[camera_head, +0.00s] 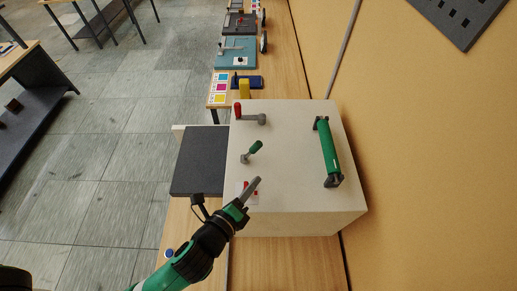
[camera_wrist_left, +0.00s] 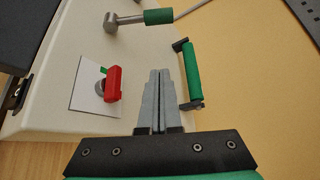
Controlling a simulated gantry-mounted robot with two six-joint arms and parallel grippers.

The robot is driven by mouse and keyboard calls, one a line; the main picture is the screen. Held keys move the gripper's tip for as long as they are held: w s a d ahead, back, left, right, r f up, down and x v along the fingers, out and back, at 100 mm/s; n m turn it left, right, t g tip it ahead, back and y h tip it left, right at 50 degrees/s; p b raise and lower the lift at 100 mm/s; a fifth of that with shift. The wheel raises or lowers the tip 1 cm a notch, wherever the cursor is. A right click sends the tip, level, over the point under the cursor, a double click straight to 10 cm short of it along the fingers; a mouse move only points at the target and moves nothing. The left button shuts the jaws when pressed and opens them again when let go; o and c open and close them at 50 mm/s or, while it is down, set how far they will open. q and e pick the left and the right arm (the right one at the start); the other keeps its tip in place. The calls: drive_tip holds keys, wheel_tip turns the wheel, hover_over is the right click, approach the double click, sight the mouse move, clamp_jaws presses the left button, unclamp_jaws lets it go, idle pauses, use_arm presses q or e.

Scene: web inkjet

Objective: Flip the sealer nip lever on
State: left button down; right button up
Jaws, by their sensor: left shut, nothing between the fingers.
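A cream machine box (camera_head: 290,205) stands on the bench with several controls on top. A small lever with a green grip (camera_head: 255,148) is near its middle; it also shows at the top of the left wrist view (camera_wrist_left: 158,16). A red-handled lever (camera_head: 238,110) is at the far left corner. A red switch (camera_wrist_left: 114,84) sits on a white plate with a green mark. No label shows which is the sealer nip lever. My left gripper (camera_head: 257,181) is shut and empty above the box, beside the red switch and nearer than the green-grip lever. My right gripper is not in view.
A green bar handle (camera_head: 328,152) on black mounts stands on the box's right side. A dark plate (camera_head: 198,162) adjoins the box's left. Beyond are a yellow block (camera_head: 244,88) and a teal machine (camera_head: 236,53). The tan wall is close on the right.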

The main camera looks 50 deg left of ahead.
sight(251, 152)
use_arm(q)
drive_tip(key=x, duration=1)
drive_tip(key=shift+s+a+r+p, duration=0.3)
drive_tip(key=shift+a+r+p, duration=0.1)
drive_tip(key=shift+a, duration=0.1)
drive_tip(key=shift+s+a+r+p, duration=0.3)
drive_tip(key=shift+a+r, duration=0.1)
drive_tip(key=shift+a, duration=0.1)
drive_tip(key=shift+s+a+r, duration=0.15)
drive_tip(key=shift+s+a, duration=0.1)
drive_tip(key=shift+a, duration=0.2)
